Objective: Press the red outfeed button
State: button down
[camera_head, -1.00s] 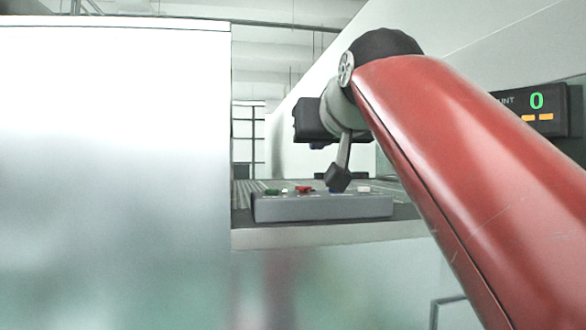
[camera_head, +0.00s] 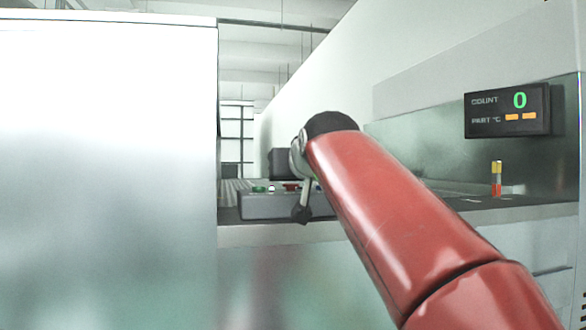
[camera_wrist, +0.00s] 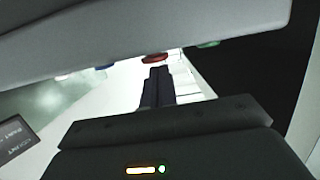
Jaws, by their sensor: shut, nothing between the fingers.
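The red button (camera_head: 291,187) sits on top of a grey control box (camera_head: 270,207), just right of a green button (camera_head: 258,189). The red button also shows in the wrist view (camera_wrist: 153,58), close to my fingertips, with the green button (camera_wrist: 208,44) to its right and a blue one (camera_wrist: 104,67) to its left. My gripper (camera_head: 301,214) is shut and empty. Its dark tip appears in front of the box's front face, lower in the picture than the buttons. In the wrist view my fingers (camera_wrist: 159,72) point toward the red button; contact cannot be told.
The box stands on a ledge (camera_head: 262,235) beside a roller conveyor (camera_head: 229,190). A large pale panel (camera_head: 110,170) fills the left. A display (camera_head: 508,110) reads COUNT 0 at right. A small red and yellow stack light (camera_head: 496,178) stands on the right counter.

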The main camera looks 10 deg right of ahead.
jog(key=shift+f+b, duration=0.75)
jog(key=shift+f, duration=0.35)
notch_tip(320, 180, up, 5)
jog(key=p, duration=0.4)
jog(key=shift+f, duration=0.15)
jog(key=b+v, duration=0.1)
jog(key=v, duration=0.9)
jog(key=shift+s, duration=0.25)
